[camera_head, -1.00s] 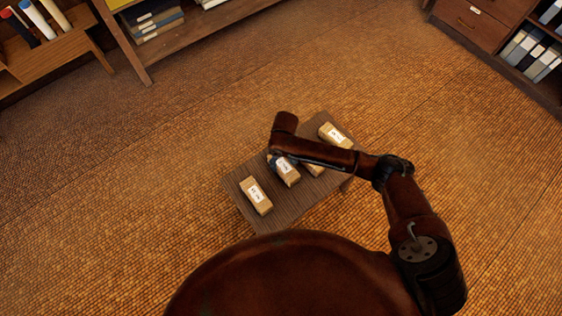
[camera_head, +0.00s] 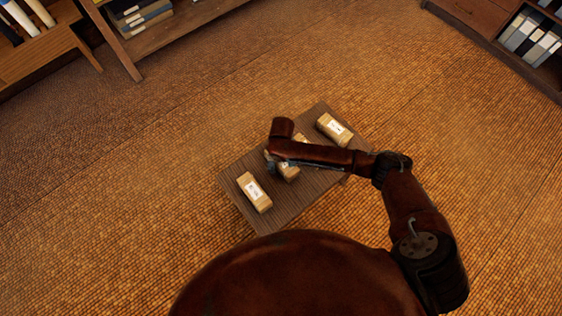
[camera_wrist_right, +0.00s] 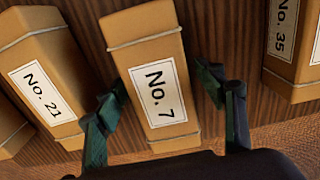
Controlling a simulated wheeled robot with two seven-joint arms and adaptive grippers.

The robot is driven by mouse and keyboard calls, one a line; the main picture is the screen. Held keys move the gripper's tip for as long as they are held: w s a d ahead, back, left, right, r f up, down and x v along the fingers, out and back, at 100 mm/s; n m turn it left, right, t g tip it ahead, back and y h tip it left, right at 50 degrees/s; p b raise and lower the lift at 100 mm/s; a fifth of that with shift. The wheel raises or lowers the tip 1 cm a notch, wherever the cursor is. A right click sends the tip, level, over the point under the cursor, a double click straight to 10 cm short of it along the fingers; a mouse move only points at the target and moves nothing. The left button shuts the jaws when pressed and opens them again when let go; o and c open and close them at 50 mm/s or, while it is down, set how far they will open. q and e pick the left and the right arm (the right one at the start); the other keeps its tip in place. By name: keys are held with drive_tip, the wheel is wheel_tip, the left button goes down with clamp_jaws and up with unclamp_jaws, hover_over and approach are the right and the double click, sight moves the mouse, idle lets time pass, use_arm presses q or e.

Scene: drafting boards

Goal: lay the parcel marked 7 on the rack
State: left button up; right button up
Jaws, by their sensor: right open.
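The parcel marked 7 (camera_wrist_right: 160,100) is a tan box with a band and a white label, lying on a dark slatted low table (camera_head: 298,197). In the head view that parcel (camera_head: 289,173) is partly covered by my right arm. My right gripper (camera_wrist_right: 161,80) is open, with one finger on each side of the parcel. In the head view the gripper (camera_head: 272,164) shows small beside the parcel, mostly under the arm. I cannot tell which thing in view is the rack. My left gripper is not in view.
Parcel No. 21 (camera_wrist_right: 45,80) lies close on one side of parcel 7 and parcel No. 35 (camera_wrist_right: 295,50) on the other. Another parcel (camera_head: 334,130) lies at the table's far end. Shelves (camera_head: 150,35) and drawers (camera_head: 490,15) stand at the back. The floor around the table is clear.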

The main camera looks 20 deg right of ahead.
clamp_jaws()
idle(0.9)
drive_tip(key=shift+r, duration=0.1)
